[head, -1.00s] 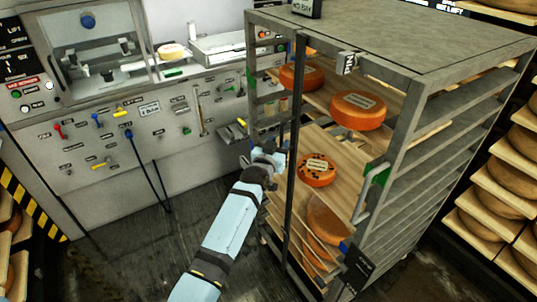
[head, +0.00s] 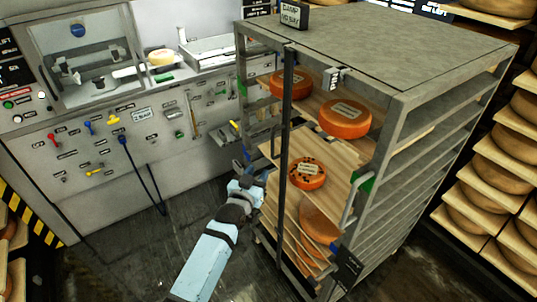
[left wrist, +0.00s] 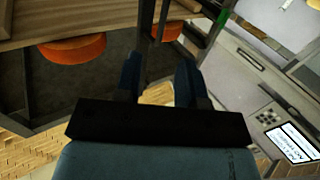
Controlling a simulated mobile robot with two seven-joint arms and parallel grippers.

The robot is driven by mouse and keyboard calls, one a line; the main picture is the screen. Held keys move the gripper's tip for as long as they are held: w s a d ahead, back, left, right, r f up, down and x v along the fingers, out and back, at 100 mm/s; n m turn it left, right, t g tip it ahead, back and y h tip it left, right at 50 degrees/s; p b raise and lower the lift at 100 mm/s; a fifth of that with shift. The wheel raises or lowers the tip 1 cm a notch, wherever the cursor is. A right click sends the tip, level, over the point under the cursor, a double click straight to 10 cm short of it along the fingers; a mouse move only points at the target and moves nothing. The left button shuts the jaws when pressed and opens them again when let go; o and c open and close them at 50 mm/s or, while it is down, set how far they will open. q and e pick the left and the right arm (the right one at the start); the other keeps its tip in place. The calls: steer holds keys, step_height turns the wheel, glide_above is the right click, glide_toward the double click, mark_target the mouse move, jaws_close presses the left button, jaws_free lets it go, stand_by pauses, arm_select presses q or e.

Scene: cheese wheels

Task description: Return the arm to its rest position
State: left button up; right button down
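My left arm comes up from the bottom of the head view. Its gripper (head: 256,168) is beside the front left edge of the tall grey rack (head: 400,98), outside the shelves. In the left wrist view the two dark fingers (left wrist: 158,68) stand apart with nothing between them, so it is open and empty. A speckled orange cheese wheel (head: 308,173) with a label lies on a pulled-out wooden shelf board (head: 340,160) to the right of the gripper. My right gripper is not in view.
More orange wheels (head: 345,119) sit on the rack's upper boards. A control panel with coloured levers (head: 113,120) and a machine with a white tray (head: 207,52) stand at the left. Shelves of brown wheels (head: 500,160) line the right. Dark floor (head: 130,235) lies open at left front.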

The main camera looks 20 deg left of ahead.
arm_select(q)
steer(key=s+f+g, duration=0.2)
steer(key=s+f, duration=0.3)
steer(key=s, duration=0.5)
steer(key=s+d+f+m+g+h, duration=0.1)
steer(key=s+f, duration=0.4)
steer(key=s, duration=0.6)
steer(key=s+f+g, duration=0.4)
steer(key=s+f, duration=0.2)
steer(key=s, duration=0.5)
steer(key=shift+d+m+h, duration=0.3)
steer(key=shift+d, duration=0.1)
